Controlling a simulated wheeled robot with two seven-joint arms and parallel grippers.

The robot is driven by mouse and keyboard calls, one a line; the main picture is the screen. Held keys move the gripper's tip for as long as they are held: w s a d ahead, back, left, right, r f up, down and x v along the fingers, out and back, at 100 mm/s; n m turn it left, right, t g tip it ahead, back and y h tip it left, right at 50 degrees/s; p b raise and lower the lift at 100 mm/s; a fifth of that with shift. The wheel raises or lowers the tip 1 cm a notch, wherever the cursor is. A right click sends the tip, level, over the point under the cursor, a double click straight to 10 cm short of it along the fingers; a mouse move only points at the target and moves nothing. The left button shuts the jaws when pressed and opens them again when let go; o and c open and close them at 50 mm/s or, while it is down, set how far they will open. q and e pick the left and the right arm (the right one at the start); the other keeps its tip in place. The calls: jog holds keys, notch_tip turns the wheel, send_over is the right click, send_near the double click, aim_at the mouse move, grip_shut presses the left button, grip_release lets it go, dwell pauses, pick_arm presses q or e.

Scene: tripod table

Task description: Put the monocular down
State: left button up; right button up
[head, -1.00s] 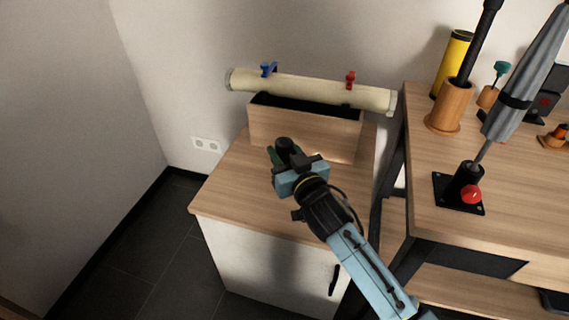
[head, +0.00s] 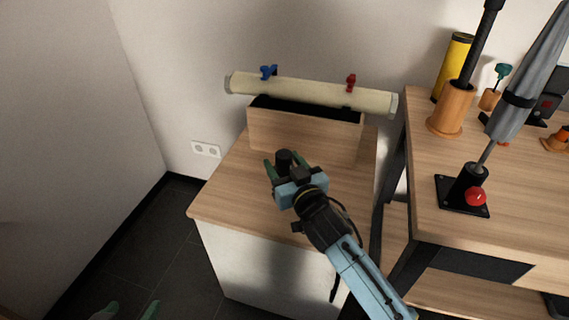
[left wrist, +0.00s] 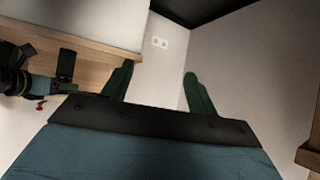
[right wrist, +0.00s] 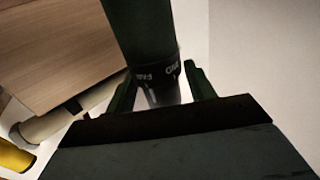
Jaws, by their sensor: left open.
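The monocular (head: 284,160) is a dark upright cylinder over the wooden top of the white cabinet (head: 228,188), in front of the wooden box. In the right wrist view the monocular (right wrist: 145,35) shows a dark body and a band with white lettering. My right gripper (head: 287,168) is open around it, with a green finger on each side and small gaps. The monocular's lower end is hidden in the head view, so its contact with the cabinet top cannot be seen. My left gripper (head: 127,311) is open and empty, low at the left; it also shows in the left wrist view (left wrist: 157,75).
The wooden box (head: 300,132) stands at the back of the cabinet, with a cream tube (head: 310,92) across it. A workbench (head: 440,165) on the right holds a yellow can, an umbrella and a red-knobbed stand. The cabinet top is bare left of the monocular.

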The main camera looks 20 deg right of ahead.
dwell(0.3)
jog(key=shift+r, duration=0.2)
pick_arm(q)
jog(key=s+a+f+g+y+p, duration=0.2)
jog(key=s+f+g, duration=0.4)
jog(key=s, duration=0.3)
jog(key=shift+a+f+g+p, duration=0.15)
jog(key=shift+a+g+p, duration=0.35)
jog(key=shift+a, duration=0.7)
pick_arm(e)
jog(key=shift+s+d+f, duration=0.1)
jog(key=shift+s+d, duration=0.15)
jog(key=shift+s, duration=1.75)
jog(key=shift+s+d+r, duration=0.1)
jog(key=shift+s+d, duration=0.15)
jog(key=shift+s, duration=1.7)
jog(key=shift+s+d+f, duration=0.1)
jog(key=shift+s+d, duration=0.15)
jog(key=shift+s, duration=1.75)
pick_arm(q)
jog(key=shift+s, duration=0.1)
